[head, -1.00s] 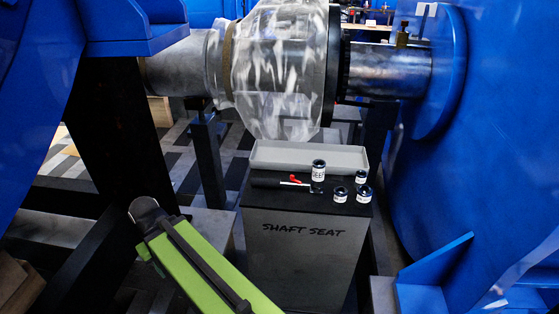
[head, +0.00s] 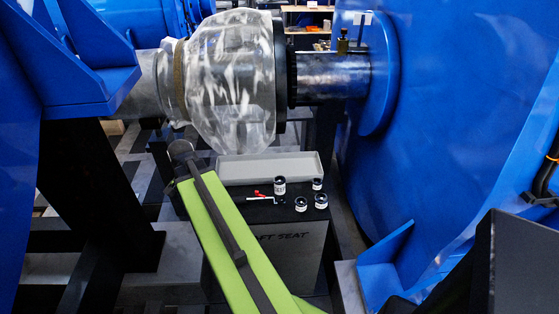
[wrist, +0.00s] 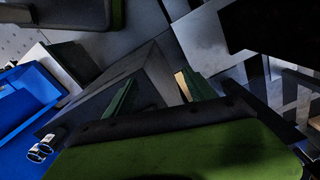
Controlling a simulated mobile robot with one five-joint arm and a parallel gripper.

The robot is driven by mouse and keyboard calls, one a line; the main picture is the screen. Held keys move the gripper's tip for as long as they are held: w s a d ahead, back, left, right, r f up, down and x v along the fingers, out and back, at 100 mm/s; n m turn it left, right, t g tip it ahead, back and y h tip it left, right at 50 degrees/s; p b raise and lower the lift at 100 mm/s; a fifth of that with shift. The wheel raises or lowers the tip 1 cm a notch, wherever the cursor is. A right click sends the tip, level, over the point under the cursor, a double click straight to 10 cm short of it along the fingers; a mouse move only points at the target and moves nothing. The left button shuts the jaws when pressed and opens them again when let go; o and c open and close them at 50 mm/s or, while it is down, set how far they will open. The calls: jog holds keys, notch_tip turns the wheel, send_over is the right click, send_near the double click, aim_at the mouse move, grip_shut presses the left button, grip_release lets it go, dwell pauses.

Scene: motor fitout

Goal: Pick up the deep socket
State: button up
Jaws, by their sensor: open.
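The deep socket (head: 280,186) is the tallest of several dark cylinders with white labels. It stands upright on the dark top of the shaft seat stand (head: 305,250) in the head view. My green arm crosses the stand's left side in that view, and my gripper's fingertips cannot be made out there. In the wrist view my gripper (wrist: 161,93) shows two green fingers spread apart with nothing between them. Two labelled sockets (wrist: 41,152) lie at the lower left of that view, outside the fingers; I cannot tell which they are.
Shorter sockets (head: 301,204) stand right of the deep socket, and a red-and-white tool (head: 260,195) lies left of it. A shallow grey tray (head: 312,168) is behind. Large blue housings (head: 440,110) flank the stand, with a wrapped shaft part (head: 230,85) above it.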

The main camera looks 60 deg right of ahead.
jog(key=s+d+r+m+p, duration=0.7)
jog(key=d+r+p, duration=0.1)
jog(key=d+r, duration=0.4)
notch_tip(320, 180, up, 7)
jog(key=m+p, duration=0.7)
jog(key=m, duration=0.1)
send_over(279, 179)
jog(key=f+b, duration=1.2)
jog(key=shift+a+f+b, duration=0.3)
jog(key=shift+f+b, duration=0.05)
jog(key=f+b, duration=0.5)
jog(key=shift+d+f, duration=0.15)
jog(key=shift+d, duration=0.15)
jog(key=shift+r, duration=0.2)
jog(key=shift+c, duration=0.2)
grip_shut()
